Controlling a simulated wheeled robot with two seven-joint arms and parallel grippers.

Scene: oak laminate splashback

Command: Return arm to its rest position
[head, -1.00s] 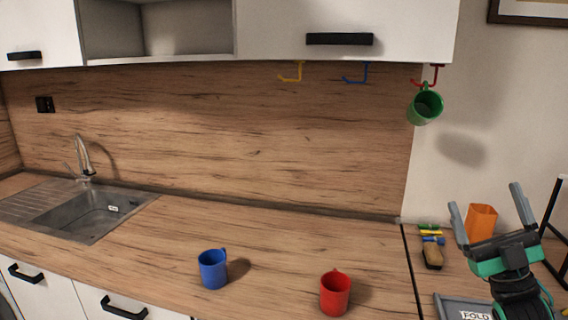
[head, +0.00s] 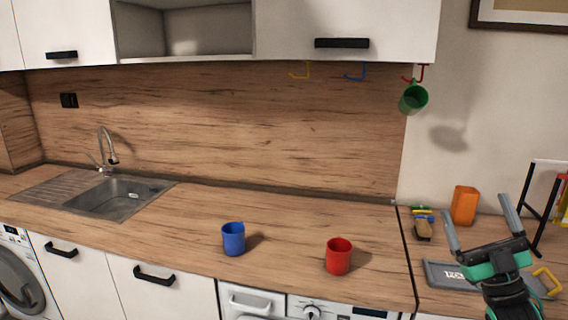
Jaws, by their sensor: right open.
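My right gripper (head: 479,222) is at the lower right of the head view, raised above the right-hand worktop. Its two grey fingers are spread apart with nothing between them. A green mug (head: 414,98) hangs from the red hook (head: 421,71) under the wall cabinet, up and left of the gripper and apart from it. A blue mug (head: 233,240) and a red mug (head: 338,257) stand upright on the wooden counter, left of the gripper. My left gripper is not in view.
An orange container (head: 464,205), a brush (head: 423,230) and a grey tray (head: 446,275) are near the right gripper. A black-framed rack (head: 537,212) stands at the right edge. Yellow (head: 302,70) and blue (head: 357,71) hooks are empty. The sink (head: 110,196) is at left.

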